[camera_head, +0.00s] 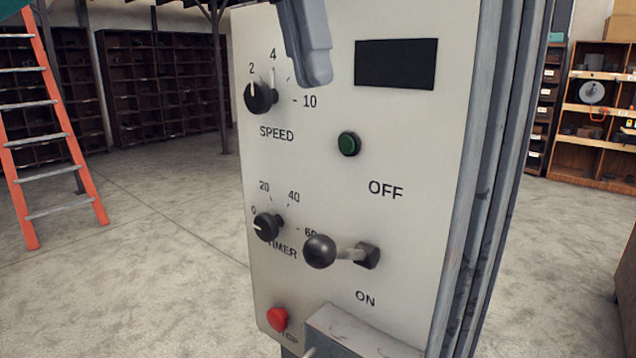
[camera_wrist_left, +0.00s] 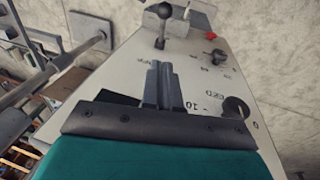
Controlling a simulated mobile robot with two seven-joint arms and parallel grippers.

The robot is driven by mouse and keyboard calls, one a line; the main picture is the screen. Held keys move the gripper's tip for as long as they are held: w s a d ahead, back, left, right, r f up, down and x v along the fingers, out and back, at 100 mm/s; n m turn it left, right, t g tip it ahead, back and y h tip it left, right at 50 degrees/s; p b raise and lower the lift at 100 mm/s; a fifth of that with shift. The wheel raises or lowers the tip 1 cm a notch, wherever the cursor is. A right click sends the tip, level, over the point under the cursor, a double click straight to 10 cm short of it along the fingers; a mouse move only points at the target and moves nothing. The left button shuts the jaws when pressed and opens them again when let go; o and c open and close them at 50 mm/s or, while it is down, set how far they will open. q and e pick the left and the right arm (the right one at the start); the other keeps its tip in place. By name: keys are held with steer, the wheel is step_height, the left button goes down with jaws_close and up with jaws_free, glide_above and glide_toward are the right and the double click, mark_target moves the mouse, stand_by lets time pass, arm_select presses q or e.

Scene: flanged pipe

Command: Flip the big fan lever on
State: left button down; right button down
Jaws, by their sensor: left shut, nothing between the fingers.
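The lever (camera_head: 345,252) has a black ball end and a dark square base. It sticks out of the pale control panel (camera_head: 400,130) between the words OFF above and ON below. Its ball appears about level with its base; I cannot tell its exact tilt. The lever also shows at the top of the left wrist view (camera_wrist_left: 161,22). My left gripper (camera_head: 316,76) comes down from the top in front of the panel, above the lever and apart from it. Its fingers (camera_wrist_left: 160,72) are shut and empty. My right gripper is in neither view.
A speed knob (camera_head: 261,98), a timer knob (camera_head: 267,227), a green button (camera_head: 349,144) and a red button (camera_head: 277,319) stick out of the panel. A grey box (camera_head: 350,335) juts out below the lever. An orange ladder (camera_head: 70,120) and shelves stand behind.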

arm_select(q)
steer(key=shift+s+a+r+t+y, duration=0.15)
steer(key=shift+a+r+t+y, duration=0.15)
steer(key=shift+r+y, duration=0.3)
steer(key=b, duration=0.1)
glide_toward(344, 252)
steer(key=w+a, duration=0.2)
steer(key=shift+s+d+f+b, duration=0.1)
steer(key=shift+s+f+b, duration=0.1)
steer(key=shift+s+f, duration=0.6)
steer(key=shift+s+d+f+b, duration=0.1)
steer(key=shift+s+f+b, duration=0.1)
steer(key=shift+s+f, duration=0.55)
steer(key=shift+w+f, duration=0.2)
